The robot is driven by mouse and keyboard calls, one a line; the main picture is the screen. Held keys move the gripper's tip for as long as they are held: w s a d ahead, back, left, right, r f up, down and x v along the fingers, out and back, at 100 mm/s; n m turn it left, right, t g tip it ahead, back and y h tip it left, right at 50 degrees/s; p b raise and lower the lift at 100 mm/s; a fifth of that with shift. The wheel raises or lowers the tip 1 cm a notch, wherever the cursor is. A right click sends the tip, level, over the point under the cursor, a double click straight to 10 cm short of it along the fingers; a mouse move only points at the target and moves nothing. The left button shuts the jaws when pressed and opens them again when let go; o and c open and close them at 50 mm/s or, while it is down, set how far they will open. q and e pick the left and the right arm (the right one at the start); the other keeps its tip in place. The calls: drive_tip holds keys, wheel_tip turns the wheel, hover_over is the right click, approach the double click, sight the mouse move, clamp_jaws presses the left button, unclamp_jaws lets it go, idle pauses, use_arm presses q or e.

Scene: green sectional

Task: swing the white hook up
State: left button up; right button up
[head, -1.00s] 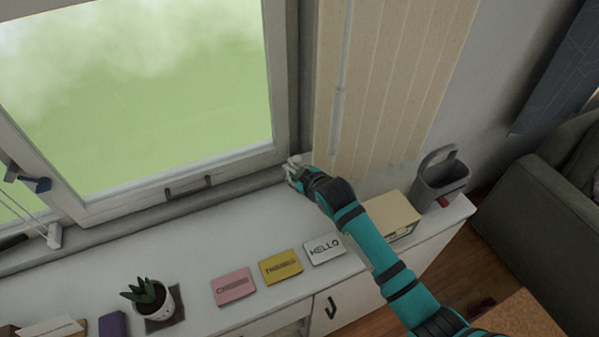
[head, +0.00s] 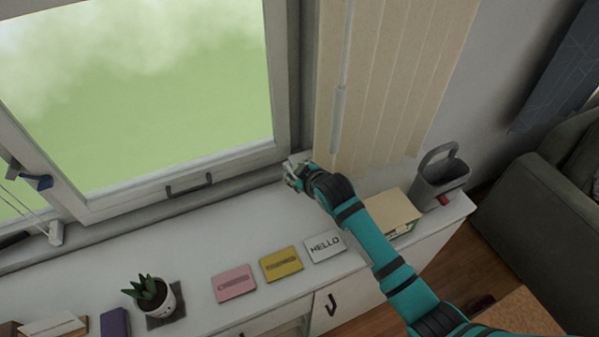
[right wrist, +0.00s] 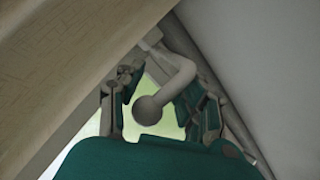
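The white hook (right wrist: 178,80) shows in the right wrist view as a bent pale arm with a round knob at its lower end. In the head view it is too small and covered to make out clearly beside the window frame's lower right corner. My right gripper (right wrist: 160,108) has its fingers apart, one on each side of the hook, with the knob between them. I cannot tell whether either finger touches it. In the head view my right gripper (head: 294,174) is at that corner, just above the sill. My left gripper is not in view.
Cream vertical blinds (head: 385,80) hang right of the window. A grey caddy (head: 440,182) and a box (head: 395,212) stand near my right arm. Pink (head: 234,283), yellow (head: 281,264) and white HELLO (head: 325,246) cards and a potted plant (head: 150,295) are on the white cabinet top.

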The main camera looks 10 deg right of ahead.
drive_tip(key=v, duration=1.2)
